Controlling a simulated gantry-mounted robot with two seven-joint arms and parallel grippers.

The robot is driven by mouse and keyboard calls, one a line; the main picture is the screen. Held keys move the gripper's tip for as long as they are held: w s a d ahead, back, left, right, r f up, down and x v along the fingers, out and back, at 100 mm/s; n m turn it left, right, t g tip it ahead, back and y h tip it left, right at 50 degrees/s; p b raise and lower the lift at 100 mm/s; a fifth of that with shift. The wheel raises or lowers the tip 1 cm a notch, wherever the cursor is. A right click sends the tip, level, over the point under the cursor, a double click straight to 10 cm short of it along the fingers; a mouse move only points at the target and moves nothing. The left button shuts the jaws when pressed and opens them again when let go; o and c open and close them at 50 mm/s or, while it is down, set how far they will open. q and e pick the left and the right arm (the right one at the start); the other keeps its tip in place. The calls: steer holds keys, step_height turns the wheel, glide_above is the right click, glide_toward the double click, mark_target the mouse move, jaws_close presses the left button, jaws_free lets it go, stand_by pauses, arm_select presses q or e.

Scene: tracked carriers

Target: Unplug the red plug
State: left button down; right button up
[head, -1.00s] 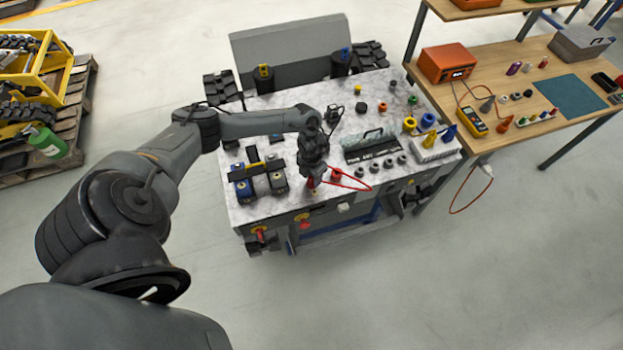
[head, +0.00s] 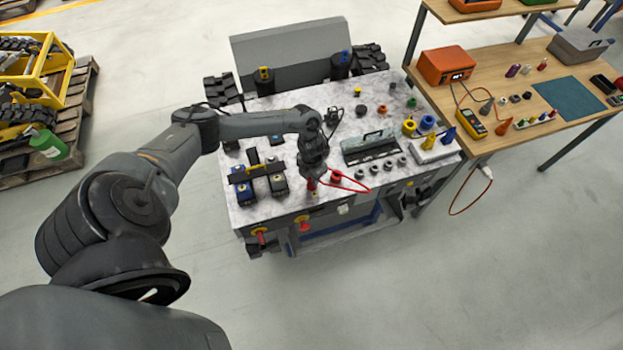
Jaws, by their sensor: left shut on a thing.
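My left gripper (head: 314,179) points down at the front edge of the marble-topped carrier (head: 245,213). It is shut on the red plug (head: 311,185), which shows only as a small bit of red below the jaws. A thin red cable (head: 369,187) loops from there to the right and back to a red round piece (head: 336,176) on the top. The gripper hides most of the plug, and I cannot tell whether it still sits in a socket. My right gripper is not in view.
Blue and black blocks (head: 243,193) stand left of the gripper. A grey tray (head: 370,147) and several small round pieces lie to the right, with a white block (head: 432,151) holding yellow and blue cones. A wooden workbench (head: 500,69) stands beyond, at the right.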

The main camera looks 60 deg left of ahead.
arm_select(q)
steer(key=shift+r+p, duration=0.55)
steer(key=shift+r, duration=0.5)
steer(key=shift+r+p, duration=0.15)
steer(key=shift+p, duration=0.15)
steer(key=shift+r, duration=0.15)
steer(key=shift+r+p, duration=1.3)
steer(key=shift+r, duration=0.2)
steer(key=c, duration=1.4)
jaws_free()
jaws_close()
